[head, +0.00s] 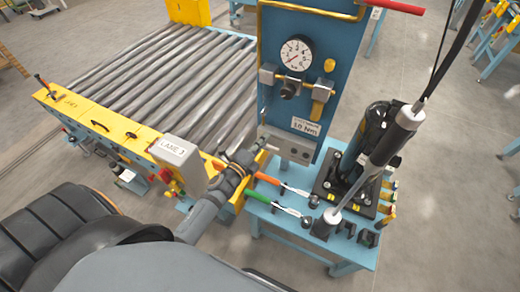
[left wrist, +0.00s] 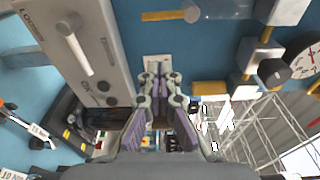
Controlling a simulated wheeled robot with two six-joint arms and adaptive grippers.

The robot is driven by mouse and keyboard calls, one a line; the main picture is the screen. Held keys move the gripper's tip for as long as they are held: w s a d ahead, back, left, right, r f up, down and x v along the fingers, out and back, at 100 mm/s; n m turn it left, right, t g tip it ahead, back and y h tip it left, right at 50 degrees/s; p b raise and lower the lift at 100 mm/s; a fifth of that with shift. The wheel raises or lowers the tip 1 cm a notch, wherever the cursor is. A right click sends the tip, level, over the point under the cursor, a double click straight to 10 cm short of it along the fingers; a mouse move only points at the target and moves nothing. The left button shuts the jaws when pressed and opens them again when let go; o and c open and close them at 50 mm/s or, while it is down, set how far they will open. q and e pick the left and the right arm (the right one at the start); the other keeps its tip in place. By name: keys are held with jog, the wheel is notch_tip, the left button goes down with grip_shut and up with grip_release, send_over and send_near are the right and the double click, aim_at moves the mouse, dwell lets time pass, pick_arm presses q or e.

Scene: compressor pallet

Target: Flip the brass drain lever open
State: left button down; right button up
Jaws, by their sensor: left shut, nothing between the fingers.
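In the head view, a blue panel (head: 345,35) stands upright behind the bench. A brass piece (head: 320,104), apparently the drain lever, hangs down from the grey block (head: 323,88) at right below the gauge. In the left wrist view what looks like the same brass piece (left wrist: 210,88) points left from a pale block (left wrist: 241,88), to the right of my fingers. My left gripper (head: 262,148) is shut and empty in front of the panel's lower left, below and left of the brass piece, apart from it. Its fingers also show in the left wrist view (left wrist: 158,82). My right gripper is not in view.
A round gauge (head: 295,54) and black knob (head: 290,90) sit on the panel. A grey box (head: 290,147) is low on it. Orange-handled (head: 262,177) and green-handled (head: 258,197) tools lie on the blue bench. A dark cylindrical unit (head: 350,150) stands right. The roller conveyor (head: 165,85) is left.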

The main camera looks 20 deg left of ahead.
pick_arm(q)
jog(key=s+b, duration=0.1)
jog(key=s, duration=0.2)
jog(key=shift+s+a, duration=0.1)
jog(key=shift+s, duration=0.1)
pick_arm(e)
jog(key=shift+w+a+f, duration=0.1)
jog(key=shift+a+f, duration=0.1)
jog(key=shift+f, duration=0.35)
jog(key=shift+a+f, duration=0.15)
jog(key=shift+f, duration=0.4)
pick_arm(q)
jog(key=shift+r, duration=0.1)
